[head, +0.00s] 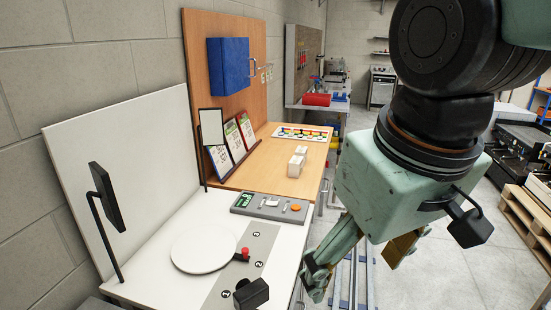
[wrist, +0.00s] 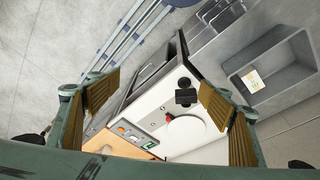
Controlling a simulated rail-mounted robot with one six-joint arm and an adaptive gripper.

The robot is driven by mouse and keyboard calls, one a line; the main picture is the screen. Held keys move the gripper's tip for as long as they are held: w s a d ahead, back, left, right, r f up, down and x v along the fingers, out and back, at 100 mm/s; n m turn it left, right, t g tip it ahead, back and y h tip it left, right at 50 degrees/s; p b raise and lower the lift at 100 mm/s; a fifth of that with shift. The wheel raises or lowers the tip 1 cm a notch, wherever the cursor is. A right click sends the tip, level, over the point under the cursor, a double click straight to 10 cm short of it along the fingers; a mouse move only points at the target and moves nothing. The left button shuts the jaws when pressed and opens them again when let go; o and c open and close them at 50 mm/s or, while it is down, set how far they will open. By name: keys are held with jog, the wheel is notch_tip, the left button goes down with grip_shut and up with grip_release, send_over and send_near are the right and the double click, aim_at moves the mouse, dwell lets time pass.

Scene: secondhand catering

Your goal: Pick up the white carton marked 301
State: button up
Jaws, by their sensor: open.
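Two small white cartons (head: 296,165) stand close together on the wooden bench top in the head view; any number on them is too small to read. I cannot tell which one is marked 301. My gripper (head: 362,262) is open and empty, in front and to the right of the cartons, over the aisle beside the bench. In the wrist view my gripper (wrist: 155,95) shows its two ribbed pads wide apart with nothing between them.
A white counter with a round white plate (head: 203,251) and a grey control panel (head: 270,207) lies nearer than the wooden bench (head: 250,178). Tilted document boards (head: 232,138) stand left of the cartons. A grey basin (wrist: 285,75) shows in the wrist view.

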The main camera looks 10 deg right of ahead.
jog(key=shift+s+d+r+m+t, duration=0.1)
jog(key=shift+s+r+m+t, duration=0.25)
jog(key=shift+s, duration=0.55)
jog(key=shift+s+r+m+t, duration=0.15)
jog(key=shift+s+r+m, duration=0.25)
jog(key=shift+s, duration=0.45)
